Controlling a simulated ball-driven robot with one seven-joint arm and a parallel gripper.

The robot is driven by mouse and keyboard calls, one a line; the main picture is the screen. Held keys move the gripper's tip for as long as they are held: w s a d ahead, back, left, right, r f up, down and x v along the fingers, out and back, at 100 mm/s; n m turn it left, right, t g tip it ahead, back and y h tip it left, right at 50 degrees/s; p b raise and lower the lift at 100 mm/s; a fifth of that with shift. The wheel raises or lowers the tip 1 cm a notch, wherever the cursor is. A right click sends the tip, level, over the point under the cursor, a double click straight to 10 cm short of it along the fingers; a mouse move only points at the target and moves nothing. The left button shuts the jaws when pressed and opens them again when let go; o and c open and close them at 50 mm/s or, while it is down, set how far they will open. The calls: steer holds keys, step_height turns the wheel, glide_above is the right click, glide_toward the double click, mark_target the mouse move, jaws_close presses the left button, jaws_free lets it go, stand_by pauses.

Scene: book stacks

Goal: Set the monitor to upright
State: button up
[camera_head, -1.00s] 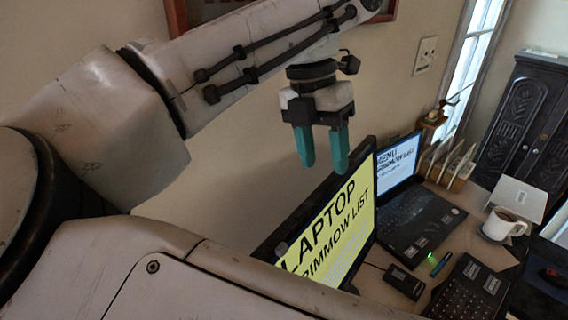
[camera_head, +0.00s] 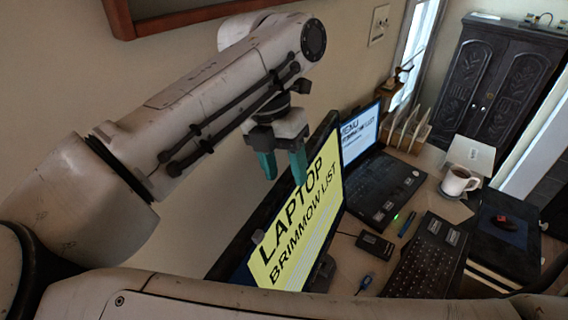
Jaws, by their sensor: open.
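The monitor (camera_head: 292,225) stands on the desk with a yellow screen reading "LAPTOP BRIMMOW LIST". It looks tilted in the picture, and its lower left part is hidden by my arm. My gripper (camera_head: 285,172) has two teal fingers pointing down. They are apart with nothing between them, close to the monitor's upper edge. One finger overlaps the screen's top edge in the picture; I cannot tell whether it touches.
A laptop (camera_head: 378,190) stands open behind the monitor. A keyboard (camera_head: 428,262), a small black box (camera_head: 374,244), a white mug (camera_head: 458,182) and a file rack (camera_head: 407,130) are on the desk. The wall is close on the left. A dark cabinet (camera_head: 500,85) stands at the back.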

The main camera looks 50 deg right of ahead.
steer(key=shift+c, duration=0.2)
jaws_close()
stand_by(0.4)
